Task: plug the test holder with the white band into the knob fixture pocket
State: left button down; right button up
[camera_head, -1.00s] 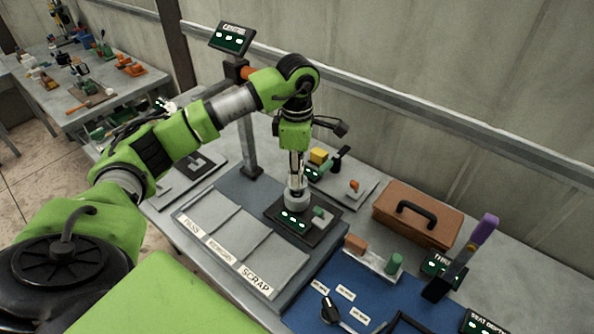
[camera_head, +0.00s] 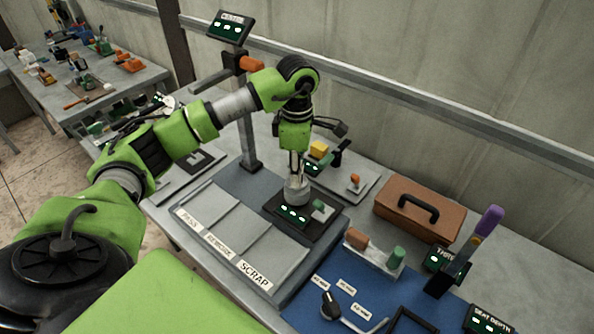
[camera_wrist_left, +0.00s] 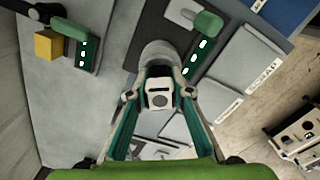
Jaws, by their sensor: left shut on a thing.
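My left gripper (camera_head: 296,168) is shut on a grey rounded metal part (camera_head: 297,189). It holds the part at the dark plate with a green display and green knob (camera_head: 322,211); I cannot tell whether the part touches the plate. In the left wrist view the gripper (camera_wrist_left: 159,100) closes around a pale block on top of the grey part (camera_wrist_left: 160,55). A brown and a green block-like holder (camera_head: 396,258) stand on a pale rack. I cannot make out a white band on either, nor tell which fixture has the knob pocket. My right gripper is out of view.
A brown toolbox (camera_head: 420,211) stands at the back right. A purple-handled tool (camera_head: 489,221) rises from a black stand. A monitor post (camera_head: 247,130) stands behind my left arm. The labelled sorting trays (camera_head: 232,228) are empty. A blue mat (camera_head: 320,285) holds a black-knobbed tool.

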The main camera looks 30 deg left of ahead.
pick_arm(q)
jog(key=shift+f, duration=0.35)
jog(key=c, duration=1.7)
grip_release()
notch_tip(320, 180, up, 12)
jog(key=shift+r, duration=0.1)
